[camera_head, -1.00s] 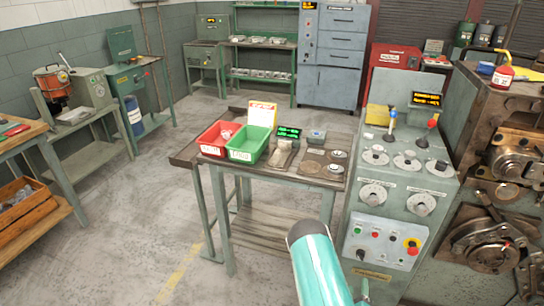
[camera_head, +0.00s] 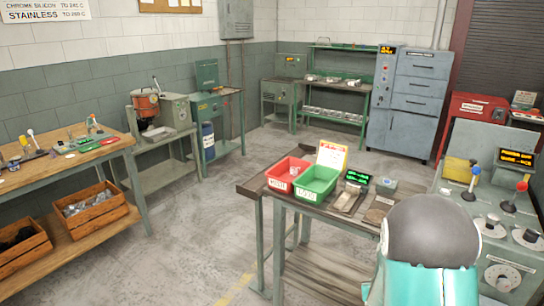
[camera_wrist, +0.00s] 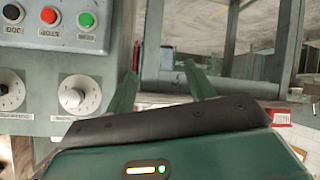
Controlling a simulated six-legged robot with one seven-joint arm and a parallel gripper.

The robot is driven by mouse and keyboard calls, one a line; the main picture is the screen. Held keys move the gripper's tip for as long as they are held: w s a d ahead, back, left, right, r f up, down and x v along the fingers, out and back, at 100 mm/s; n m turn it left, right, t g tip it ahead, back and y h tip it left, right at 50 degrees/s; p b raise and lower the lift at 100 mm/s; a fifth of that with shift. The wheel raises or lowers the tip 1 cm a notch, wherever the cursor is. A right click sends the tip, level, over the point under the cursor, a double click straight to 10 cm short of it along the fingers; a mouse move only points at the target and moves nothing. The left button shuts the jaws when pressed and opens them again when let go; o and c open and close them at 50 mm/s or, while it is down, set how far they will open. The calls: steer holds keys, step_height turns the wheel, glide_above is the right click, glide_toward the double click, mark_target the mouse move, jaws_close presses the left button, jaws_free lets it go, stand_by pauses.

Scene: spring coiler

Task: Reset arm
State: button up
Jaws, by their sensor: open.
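My gripper (camera_wrist: 163,88) shows in the wrist view as two green fingers standing well apart with nothing between them. It is open and empty. In that view it is close to a grey-green control panel (camera_wrist: 50,60) with black, red and green buttons and white dials on the left. In the head view my arm, with a dark rounded joint, rises at the bottom right. It covers part of the small table (camera_head: 330,225) and of the control console (camera_head: 500,225). My gripper is hidden in the head view.
On the small table stand a red bin (camera_head: 287,175), a green bin (camera_head: 316,182) and a small green-lit display (camera_head: 356,177). A wooden workbench (camera_head: 70,160) with crates below stands at the left. The concrete floor (camera_head: 200,230) between them is clear.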

steer(key=s+a+r+y, duration=0.2)
steer(key=s+a+r, duration=0.15)
steer(key=r, duration=0.25)
steer(key=s+a+r+g+y, duration=0.1)
steer(key=s+a+r, duration=0.1)
steer(key=a+r, duration=0.35)
steer(key=s+a+r+y, duration=0.2)
steer(key=a+r, duration=0.1)
steer(key=r, duration=0.3)
steer(key=s+a+r+g, duration=0.1)
steer(key=s+a+r, duration=0.1)
steer(key=s, duration=0.4)
steer(key=s+a+r+n+g, duration=0.1)
steer(key=s+a+r, duration=0.1)
steer(key=s+r, duration=0.2)
steer(key=s+a+r+g, duration=0.1)
steer(key=s+a+r, duration=0.1)
steer(key=s, duration=0.7)
steer(key=shift+s+a+r+n, duration=0.25)
steer(key=shift+s+r+n, duration=0.1)
steer(key=shift+r, duration=0.1)
